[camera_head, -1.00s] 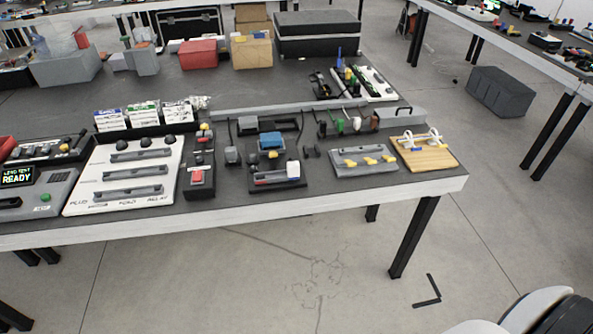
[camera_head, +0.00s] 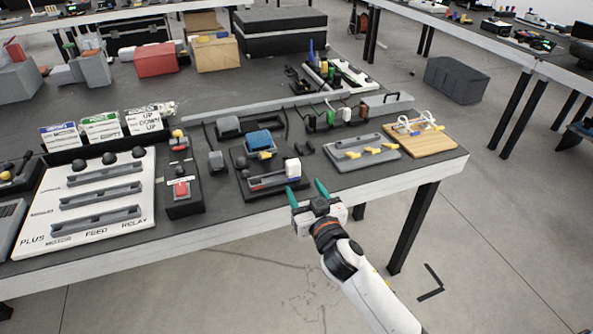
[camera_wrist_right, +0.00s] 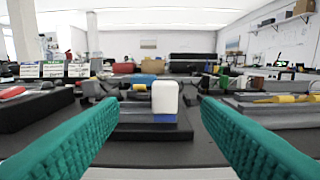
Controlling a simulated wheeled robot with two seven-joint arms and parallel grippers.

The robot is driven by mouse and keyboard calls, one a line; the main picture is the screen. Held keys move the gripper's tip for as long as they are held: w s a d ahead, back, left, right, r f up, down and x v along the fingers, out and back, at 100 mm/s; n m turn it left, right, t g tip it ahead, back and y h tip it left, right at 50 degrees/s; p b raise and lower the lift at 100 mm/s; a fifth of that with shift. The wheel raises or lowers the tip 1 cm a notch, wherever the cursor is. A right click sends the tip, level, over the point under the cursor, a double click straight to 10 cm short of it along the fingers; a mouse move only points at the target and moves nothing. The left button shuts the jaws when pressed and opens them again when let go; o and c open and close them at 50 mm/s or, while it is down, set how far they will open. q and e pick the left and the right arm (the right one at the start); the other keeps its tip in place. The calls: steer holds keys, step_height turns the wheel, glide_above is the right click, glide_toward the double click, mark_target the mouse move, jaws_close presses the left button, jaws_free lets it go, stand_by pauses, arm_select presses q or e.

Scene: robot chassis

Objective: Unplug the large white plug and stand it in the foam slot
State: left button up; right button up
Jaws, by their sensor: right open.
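A large white upright block (camera_head: 293,167), seemingly the white plug, stands at the right end of a grey slotted strip (camera_head: 268,181) on a black board near the table's front edge. In the right wrist view the white block (camera_wrist_right: 165,97) is ahead, between the fingers but beyond their tips. My right gripper (camera_head: 307,189) is open and empty, just in front of the board, with green fingers pointing at it. A smaller white plug (camera_head: 345,113) stands in a row farther back. I cannot tell which piece is the foam slot. My left gripper is out of view.
A blue block (camera_head: 259,140) is behind the white block. A grey tray with yellow pieces (camera_head: 362,152) and a wooden board (camera_head: 421,140) with white loops lie to the right. A red-button box (camera_head: 181,188) and a white panel (camera_head: 92,203) are to the left.

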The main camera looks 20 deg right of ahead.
mark_target(295, 169)
steer(key=w, duration=0.4)
steer(key=shift+w, duration=0.35)
steer(key=shift+w+f, duration=0.15)
steer(key=shift+w, duration=0.65)
steer(key=w, duration=0.3)
steer(key=shift+w+d+f, duration=0.2)
steer(key=shift+w+f, duration=0.05)
steer(key=shift+w, duration=0.5)
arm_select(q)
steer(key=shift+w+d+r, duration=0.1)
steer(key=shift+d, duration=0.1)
arm_select(e)
steer(key=shift+c, duration=0.6)
steer(key=c, duration=0.9)
steer(key=shift+c, duration=0.2)
